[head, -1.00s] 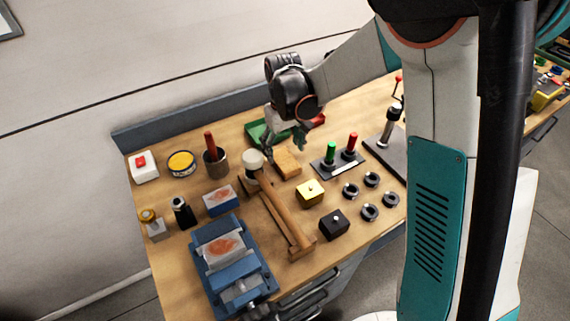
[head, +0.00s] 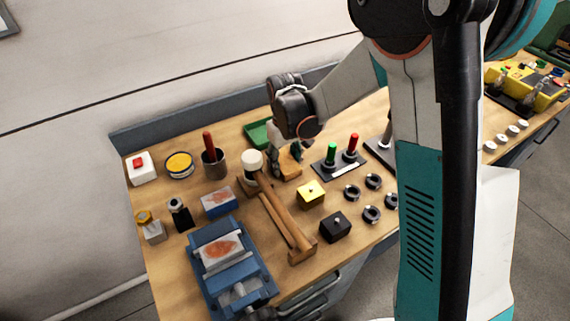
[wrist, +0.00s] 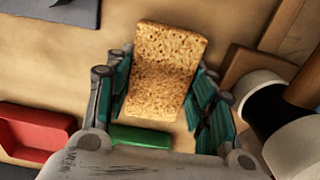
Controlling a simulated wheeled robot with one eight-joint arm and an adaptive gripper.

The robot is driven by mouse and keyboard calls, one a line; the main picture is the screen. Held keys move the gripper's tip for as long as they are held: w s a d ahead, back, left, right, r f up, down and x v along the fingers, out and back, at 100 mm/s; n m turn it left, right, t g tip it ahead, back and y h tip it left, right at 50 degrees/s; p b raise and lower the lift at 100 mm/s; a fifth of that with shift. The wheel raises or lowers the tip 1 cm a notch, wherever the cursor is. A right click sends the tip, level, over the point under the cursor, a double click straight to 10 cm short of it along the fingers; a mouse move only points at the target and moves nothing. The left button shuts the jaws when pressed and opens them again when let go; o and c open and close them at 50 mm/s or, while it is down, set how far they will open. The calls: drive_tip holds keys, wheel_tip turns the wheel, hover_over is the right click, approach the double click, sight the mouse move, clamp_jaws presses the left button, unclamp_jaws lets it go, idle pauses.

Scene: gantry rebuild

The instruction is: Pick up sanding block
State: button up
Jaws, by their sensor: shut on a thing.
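The sanding block is a tan, cork-like block (head: 291,166) on the wooden bench, just right of the mallet head in the head view. In the wrist view the speckled block (wrist: 166,62) lies between the teal finger pads. My gripper (head: 287,155) is down at the block and shut on it. In the wrist view my gripper (wrist: 160,96) has one finger along each long side of the block. I cannot tell whether the block is clear of the bench top.
A wooden mallet (head: 284,222) lies close left of the block, its pale head (wrist: 300,150) near my right finger in the wrist view. A green tray (head: 258,135) and red tray (wrist: 32,133) are nearby. A plate with green and red handles (head: 342,163) stands right.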

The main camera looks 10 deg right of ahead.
sight(285, 160)
wheel_tip(285, 160, up, 20)
drive_tip(key=p, duration=0.5)
idle(0.3)
